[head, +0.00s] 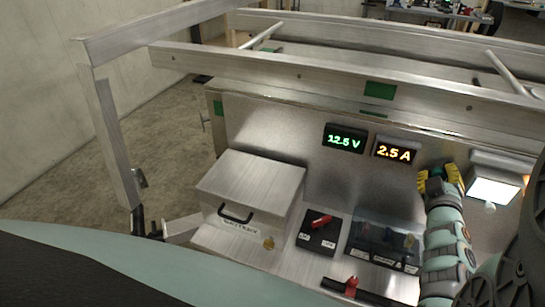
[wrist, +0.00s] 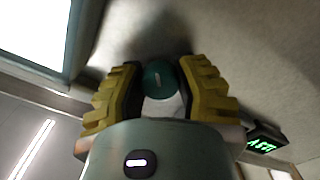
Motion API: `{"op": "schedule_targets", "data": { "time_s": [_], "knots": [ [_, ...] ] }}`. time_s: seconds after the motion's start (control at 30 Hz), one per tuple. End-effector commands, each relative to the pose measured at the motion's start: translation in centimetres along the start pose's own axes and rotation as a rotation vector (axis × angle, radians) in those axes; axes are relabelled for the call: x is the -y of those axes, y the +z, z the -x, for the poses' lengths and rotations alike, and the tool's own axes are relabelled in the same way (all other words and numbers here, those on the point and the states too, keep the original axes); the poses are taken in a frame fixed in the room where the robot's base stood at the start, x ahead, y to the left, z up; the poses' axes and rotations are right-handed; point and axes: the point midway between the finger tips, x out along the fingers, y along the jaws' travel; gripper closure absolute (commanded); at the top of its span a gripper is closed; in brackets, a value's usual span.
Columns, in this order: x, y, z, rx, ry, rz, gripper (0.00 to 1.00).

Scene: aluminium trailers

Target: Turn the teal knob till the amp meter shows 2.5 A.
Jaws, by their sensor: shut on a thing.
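The amp meter (head: 395,152) on the trailer's upright aluminium panel shows 2.5 A in amber digits. My gripper (head: 441,180) is at the panel, right of and a little below the amp meter. In the wrist view, the yellow ridged fingers of my gripper (wrist: 164,92) are closed around the teal knob (wrist: 158,76), one finger on each side. The knob's rounded teal face with a small pale mark shows between them. In the head view the gripper hides the knob.
The green volt meter (head: 344,139) reads about 12.5 V. A lit lamp (head: 493,189) is close right of my gripper. Below stand an aluminium box (head: 253,186), a red-handled switch (head: 318,232), a clear-covered block (head: 383,245) and another red-handled part (head: 352,287). Trailer rails (head: 300,72) run above.

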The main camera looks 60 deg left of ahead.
Motion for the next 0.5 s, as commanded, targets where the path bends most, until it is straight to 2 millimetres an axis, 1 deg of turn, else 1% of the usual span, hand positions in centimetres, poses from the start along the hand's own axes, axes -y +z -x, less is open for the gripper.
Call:
{"op": "schedule_targets", "data": {
  "time_s": [0.03, 0.37, 0.4, 0.5],
  "knots": [
    [0.23, 0.08, 0.0, 0.003, -0.004, 0.004, 1.0],
    [0.21, 0.11, 0.02, 0.004, -0.004, 0.006, 1.0],
    [0.21, 0.1, 0.02, 0.004, -0.004, 0.006, 0.65],
    [0.19, 0.08, 0.02, 0.003, -0.004, 0.006, 0.55]
  ]
}}
